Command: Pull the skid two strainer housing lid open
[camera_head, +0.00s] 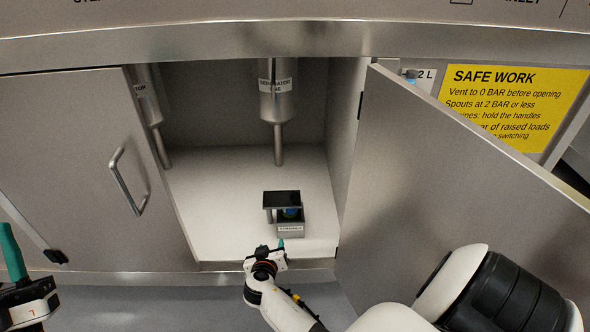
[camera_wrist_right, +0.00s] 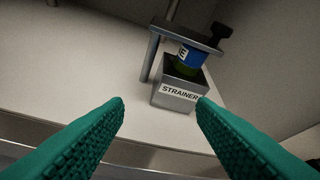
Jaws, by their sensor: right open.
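The strainer housing (camera_head: 291,229) is a small grey metal box on the white cabinet floor, near its front edge. In the right wrist view its front (camera_wrist_right: 178,97) reads "STRAINER". A dark flat plate, apparently the lid (camera_head: 281,199), sits above the box with a gap; it also shows in the right wrist view (camera_wrist_right: 186,35). A blue and green cylinder (camera_wrist_right: 187,60) shows between plate and box. My right gripper (camera_head: 281,246) is open and empty in front of the housing, its teal fingers apart and not touching it. My left gripper (camera_head: 14,262) is partly cut off at the left edge.
The right cabinet door (camera_head: 450,170) stands open beside my right arm. A separator pipe (camera_head: 278,100) hangs behind the housing. A yellow safety sign (camera_head: 512,100) is at right. White floor around the housing is clear.

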